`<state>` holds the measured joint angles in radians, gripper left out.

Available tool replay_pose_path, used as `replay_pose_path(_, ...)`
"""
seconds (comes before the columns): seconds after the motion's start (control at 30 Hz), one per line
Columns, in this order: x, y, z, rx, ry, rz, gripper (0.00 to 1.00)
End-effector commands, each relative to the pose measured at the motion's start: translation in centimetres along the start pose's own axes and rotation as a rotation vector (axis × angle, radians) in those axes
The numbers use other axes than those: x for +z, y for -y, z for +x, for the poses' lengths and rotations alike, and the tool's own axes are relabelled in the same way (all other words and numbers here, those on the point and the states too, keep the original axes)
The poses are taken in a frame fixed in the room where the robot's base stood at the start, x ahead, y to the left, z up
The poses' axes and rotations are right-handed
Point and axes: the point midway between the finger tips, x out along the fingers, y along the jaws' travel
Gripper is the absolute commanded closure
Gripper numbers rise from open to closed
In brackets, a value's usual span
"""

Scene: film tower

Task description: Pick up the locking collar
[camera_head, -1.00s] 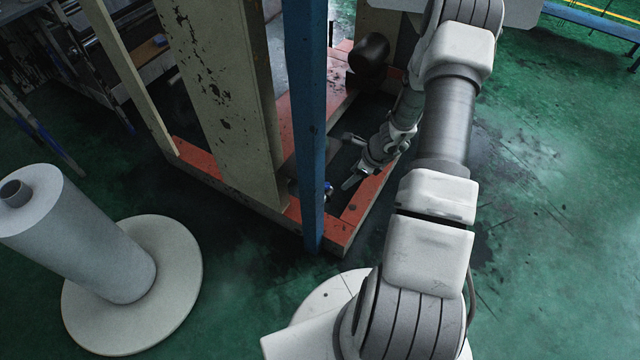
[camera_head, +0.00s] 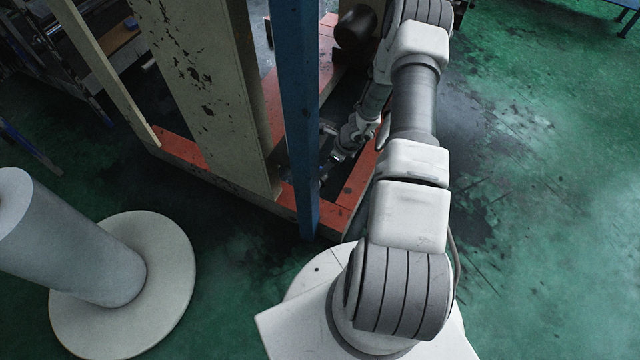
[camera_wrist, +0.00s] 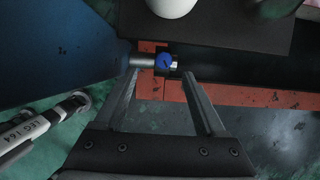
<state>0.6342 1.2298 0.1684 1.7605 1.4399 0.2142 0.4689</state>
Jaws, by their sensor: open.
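A small blue round part with a silver piece at its right side, which looks like the locking collar (camera_wrist: 164,62), sits at the end of a metal shaft in the wrist view. My gripper (camera_wrist: 160,75) is open. Its two fingers reach toward the collar from below in the picture, one on each side. I cannot tell whether the collar is fully between the fingertips or just beyond them. In the head view my gripper (camera_head: 333,162) is low inside the frame, close to the blue post. The collar is not clearly visible there, largely hidden by the post.
The blue post (camera_head: 298,120) stands close left of my gripper. The orange-red base frame (camera_head: 340,205) surrounds it, with a cream column (camera_head: 215,90) further left. A dark roller end (camera_head: 356,27) is behind. A grey cylinder on a round base (camera_head: 175,275) stands at left; green floor is open at right.

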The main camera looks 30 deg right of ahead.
Motion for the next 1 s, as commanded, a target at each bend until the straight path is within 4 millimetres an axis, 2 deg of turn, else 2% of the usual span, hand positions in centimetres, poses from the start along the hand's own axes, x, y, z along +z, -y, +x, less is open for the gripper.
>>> replay_pose_path(0.03, -0.1, 0.0, 1.1, 0.001, 0.000, -0.001, 0.28)
replay_pose_path(0.27, 0.1, 0.0, 2.7, 0.000, 0.001, -0.001, 0.28)
replay_pose_path(0.6, 0.1, 0.5, 7.2, 0.000, 0.001, -0.001, 0.28)
replay_pose_path(0.9, 0.2, 0.6, 7.6, -0.001, 0.001, 0.000, 0.28)
replay_pose_path(0.93, 0.2, 0.6, 7.6, -0.001, 0.001, 0.000, 0.29)
replay_pose_path(1.0, 0.2, 0.6, 7.6, -0.001, 0.001, 0.000, 0.42)
